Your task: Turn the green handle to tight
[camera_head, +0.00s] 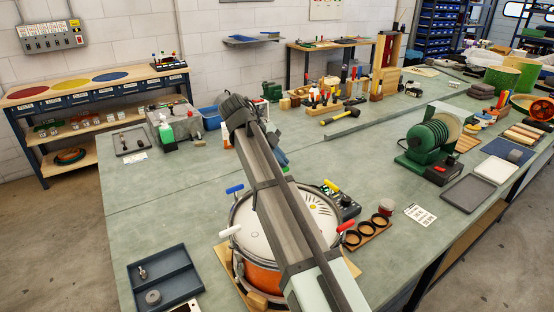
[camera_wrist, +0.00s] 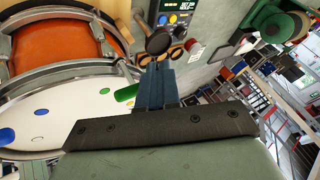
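The drum has an orange shell (camera_head: 262,277) and a pale head (camera_head: 270,222) in a metal hoop, and stands on the bench. In the wrist view, a green handle (camera_wrist: 126,92) lies at the hoop's edge, just left of my gripper (camera_wrist: 158,72). My gripper's blue fingers are close together, and I see nothing between them. They look apart from the green handle. In the head view my arm crosses the drum and hides part of it. Around the drum's rim show a blue handle (camera_head: 234,189), a white handle (camera_head: 230,231), a red handle (camera_head: 346,226) and a yellow handle (camera_head: 331,185).
A dark tray (camera_head: 163,279) lies at front left. The bench left of the drum is clear.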

